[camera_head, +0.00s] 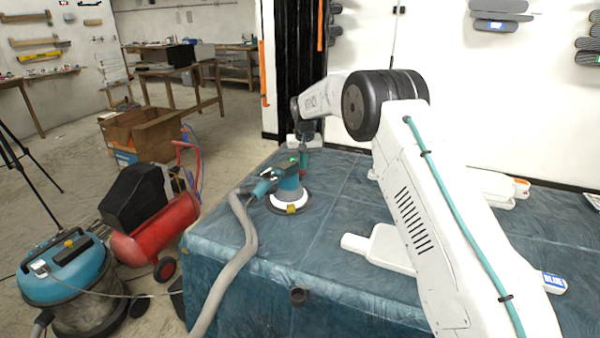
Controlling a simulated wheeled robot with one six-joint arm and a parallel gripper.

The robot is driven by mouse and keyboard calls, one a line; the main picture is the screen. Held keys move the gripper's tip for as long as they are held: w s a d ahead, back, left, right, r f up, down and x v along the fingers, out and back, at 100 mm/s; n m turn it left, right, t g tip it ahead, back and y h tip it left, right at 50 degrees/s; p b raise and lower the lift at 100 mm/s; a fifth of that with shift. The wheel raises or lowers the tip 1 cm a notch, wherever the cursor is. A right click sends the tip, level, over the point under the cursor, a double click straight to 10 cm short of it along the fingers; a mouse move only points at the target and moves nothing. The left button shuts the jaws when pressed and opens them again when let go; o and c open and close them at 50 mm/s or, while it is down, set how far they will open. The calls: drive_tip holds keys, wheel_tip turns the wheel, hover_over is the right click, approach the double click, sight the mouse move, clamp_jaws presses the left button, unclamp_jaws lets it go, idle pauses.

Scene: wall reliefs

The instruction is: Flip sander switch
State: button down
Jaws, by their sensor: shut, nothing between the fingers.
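The sander (287,182) stands on the blue-covered table, with a teal body, a pale round skirt and a small yellow part at its front. A grey hose joins its teal handle on the left. Its switch is too small to make out. My arm reaches in from the right, and its wrist bends down just behind and to the right of the sander. My gripper (304,162) is small and partly hidden there, close to the sander's top. It is shut and holds nothing. I cannot tell whether it touches the sander.
The grey hose (248,245) runs over the table's left edge. A blue vacuum (68,270) and a red compressor (155,235) stand on the floor at left.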

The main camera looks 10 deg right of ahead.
drive_tip(key=shift+f, duration=0.55)
drive_tip(key=shift+r, duration=3.5)
drive_tip(key=shift+s+r, duration=0.1)
drive_tip(key=s+d+r, duration=0.1)
drive_tip(key=s+r, duration=0.9)
drive_tip(key=s, duration=0.4)
drive_tip(key=s+d+r, duration=0.1)
drive_tip(key=s+r, duration=0.8)
drive_tip(key=s, duration=0.5)
drive_tip(key=s+f, duration=0.3)
drive_tip(key=s, duration=1.4)
drive_tip(key=s+d+f+n, duration=0.1)
drive_tip(key=s+f, duration=0.3)
drive_tip(key=s, duration=1.3)
